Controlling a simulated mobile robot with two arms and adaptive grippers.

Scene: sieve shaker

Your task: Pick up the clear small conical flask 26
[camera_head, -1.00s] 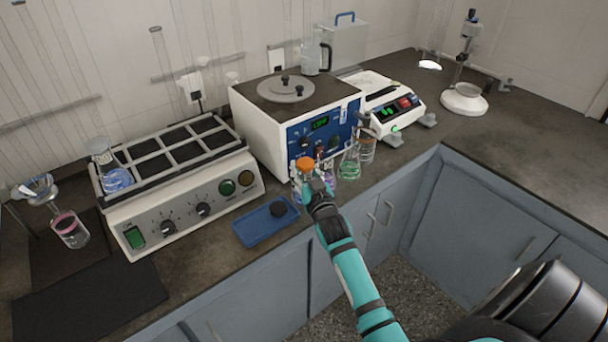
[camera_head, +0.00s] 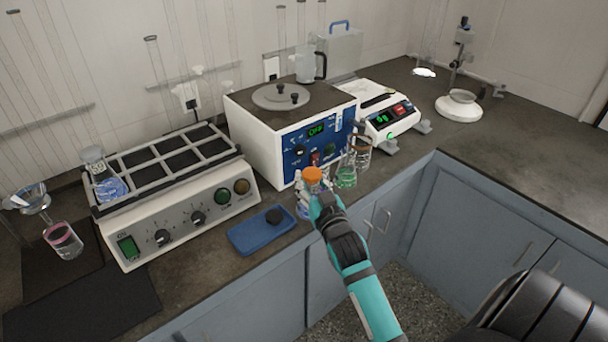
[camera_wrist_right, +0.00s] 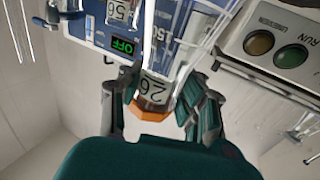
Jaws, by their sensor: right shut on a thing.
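The clear small conical flask with the label 26 (camera_wrist_right: 154,88) shows in the right wrist view, with an orange stopper (camera_wrist_right: 150,112) in its neck. In the head view its orange stopper (camera_head: 312,174) shows just above my right gripper (camera_head: 322,199), and the gripper partly hides the glass. My right gripper (camera_wrist_right: 155,103) is shut on this flask, with a finger on each side near the neck. The flask is in front of the white and blue heating unit, near the counter's front edge. I cannot tell whether its base touches the counter. My left gripper is not in view.
Two flasks stand close right of the held one: one with green liquid (camera_head: 346,176) and one with a brown band (camera_head: 361,152). A blue tray (camera_head: 250,238) lies to the left.

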